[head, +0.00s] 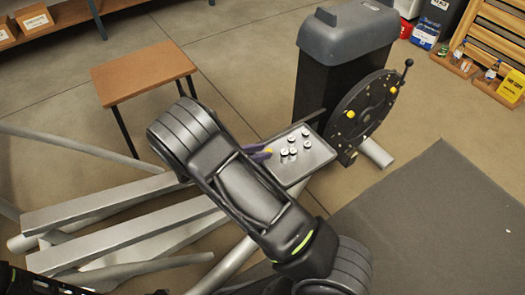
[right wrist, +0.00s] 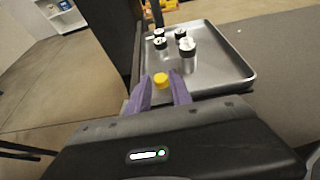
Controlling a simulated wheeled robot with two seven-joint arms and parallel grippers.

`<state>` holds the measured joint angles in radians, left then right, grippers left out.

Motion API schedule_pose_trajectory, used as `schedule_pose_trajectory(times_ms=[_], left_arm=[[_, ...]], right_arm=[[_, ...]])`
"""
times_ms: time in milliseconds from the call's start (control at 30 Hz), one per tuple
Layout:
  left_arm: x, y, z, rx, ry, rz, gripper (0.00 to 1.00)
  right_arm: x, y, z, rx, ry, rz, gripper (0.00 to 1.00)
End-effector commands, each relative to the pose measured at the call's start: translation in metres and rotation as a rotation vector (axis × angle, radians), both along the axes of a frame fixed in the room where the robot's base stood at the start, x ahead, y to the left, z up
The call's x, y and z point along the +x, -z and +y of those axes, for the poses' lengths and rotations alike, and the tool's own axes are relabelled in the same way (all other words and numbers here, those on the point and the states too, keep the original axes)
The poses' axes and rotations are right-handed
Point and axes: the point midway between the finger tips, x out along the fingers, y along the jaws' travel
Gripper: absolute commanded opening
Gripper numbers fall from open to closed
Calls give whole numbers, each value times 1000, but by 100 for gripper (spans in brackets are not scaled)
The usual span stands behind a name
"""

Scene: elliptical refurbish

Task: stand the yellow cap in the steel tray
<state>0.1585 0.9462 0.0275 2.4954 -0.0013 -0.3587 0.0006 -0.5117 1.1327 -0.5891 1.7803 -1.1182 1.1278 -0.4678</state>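The yellow cap (right wrist: 161,80) sits between the purple fingertips of my right gripper (right wrist: 161,84), which look closed on it. In the head view the cap (head: 268,150) shows as a small yellow spot at the fingertips of my right gripper (head: 262,152), at the steel tray's left edge. The steel tray (head: 296,174) is a shallow rectangle beside the black machine. It also shows in the right wrist view (right wrist: 222,77), beyond the cap. Whether the cap touches the tray cannot be told. My left gripper is not in view.
Several small silver-and-black parts (head: 293,151) stand in the tray; the tray's near part is bare. A dark disc (head: 362,108) with yellow knobs and a handle is mounted on the machine (head: 335,80). A brown-topped stool (head: 143,72) stands at left.

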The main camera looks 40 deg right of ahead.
Motion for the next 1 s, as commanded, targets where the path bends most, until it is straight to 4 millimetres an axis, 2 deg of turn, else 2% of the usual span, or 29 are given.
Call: schedule_pose_trajectory(times_ms=[400, 500, 700, 1000], left_arm=[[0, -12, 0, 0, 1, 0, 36], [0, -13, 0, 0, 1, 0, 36], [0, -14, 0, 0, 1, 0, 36], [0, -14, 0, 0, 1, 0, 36]], right_arm=[[2, -33, 75, 1, -2, -2, 26], [2, -38, 89, -1, -2, -1, 26], [2, -43, 102, -1, 0, 1, 26], [2, -43, 102, -1, 0, 1, 26]])
